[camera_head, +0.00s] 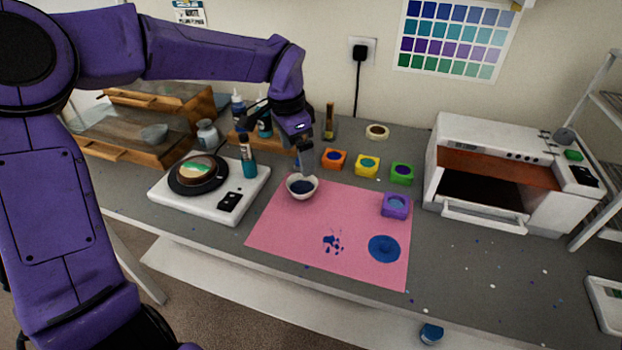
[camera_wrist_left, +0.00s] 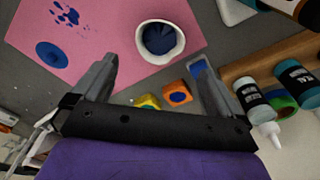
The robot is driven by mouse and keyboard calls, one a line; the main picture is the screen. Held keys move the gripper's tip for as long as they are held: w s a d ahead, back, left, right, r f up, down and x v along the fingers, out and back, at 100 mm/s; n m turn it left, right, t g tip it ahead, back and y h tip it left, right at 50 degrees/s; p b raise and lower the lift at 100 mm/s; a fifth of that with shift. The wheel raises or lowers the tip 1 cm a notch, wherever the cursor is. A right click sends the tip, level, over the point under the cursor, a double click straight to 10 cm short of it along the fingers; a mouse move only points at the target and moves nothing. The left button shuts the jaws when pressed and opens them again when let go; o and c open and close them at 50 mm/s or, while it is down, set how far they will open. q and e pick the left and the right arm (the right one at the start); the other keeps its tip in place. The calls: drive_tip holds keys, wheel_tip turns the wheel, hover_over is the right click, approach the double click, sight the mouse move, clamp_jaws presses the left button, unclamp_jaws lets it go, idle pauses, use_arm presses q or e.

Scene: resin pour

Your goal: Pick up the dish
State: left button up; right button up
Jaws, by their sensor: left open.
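A small white dish (camera_head: 302,188) with dark blue resin inside sits upright at the upper left edge of the pink mat (camera_head: 268,238). The dish also shows in the left wrist view (camera_wrist_left: 160,42), ahead of the gap between the fingertips. My left gripper (camera_head: 302,152) is open and points down just above and behind the dish. Its two fingers (camera_wrist_left: 154,72) are spread in the wrist view with nothing held between them. I cannot tell whether a fingertip touches the dish rim. My right gripper is out of view.
Orange (camera_head: 333,158), yellow (camera_head: 367,166), green (camera_head: 402,173) and purple (camera_head: 395,205) moulds stand nearby. A white scale (camera_head: 238,205) with a turntable and a teal bottle (camera_head: 249,165) are left. A white oven (camera_head: 505,175) stands right. Blue spills (camera_head: 384,249) mark the mat.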

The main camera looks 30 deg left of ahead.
use_arm(q)
wheel_tip(320, 180, down, 2)
drive_tip(key=f, duration=0.1)
drive_tip(key=p, duration=0.2)
hover_over(303, 192)
wheel_tip(303, 192, down, 5)
drive_tip(key=shift+s+a+r, duration=0.1)
drive_tip(key=shift+a, duration=0.05)
drive_tip(key=shift+f, duration=0.5)
drive_tip(key=c, duration=1)
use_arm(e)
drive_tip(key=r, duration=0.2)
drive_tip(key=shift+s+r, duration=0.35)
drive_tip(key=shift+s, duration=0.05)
